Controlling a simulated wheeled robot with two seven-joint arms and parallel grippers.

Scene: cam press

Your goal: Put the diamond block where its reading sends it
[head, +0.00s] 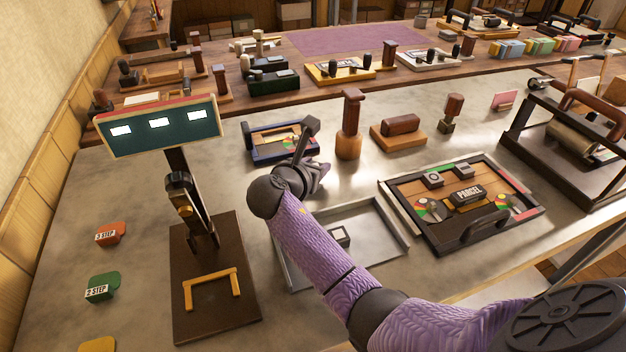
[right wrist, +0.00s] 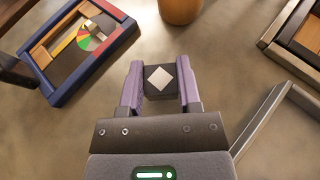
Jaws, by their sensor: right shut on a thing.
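The diamond block (right wrist: 160,79) is dark with a white diamond on its face. My right gripper (right wrist: 160,95) is shut on it, holding it between the two purple fingers. In the head view the right gripper (head: 314,178) is over the table, just beyond the grey tray (head: 383,222), and the block is hard to make out there. A display (head: 160,126) with three blank white windows stands on a post at the left. Below it is a dark base (head: 217,295) with an orange bracket (head: 212,288). My left gripper is out of view.
A small dark block with a pale face (head: 340,235) is in the tray. A blue-framed board (head: 262,155) lies behind the gripper; a black-framed parcel board (head: 450,240) lies right. A wooden post (head: 349,130) stands nearby. Step tags (head: 108,234) lie left.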

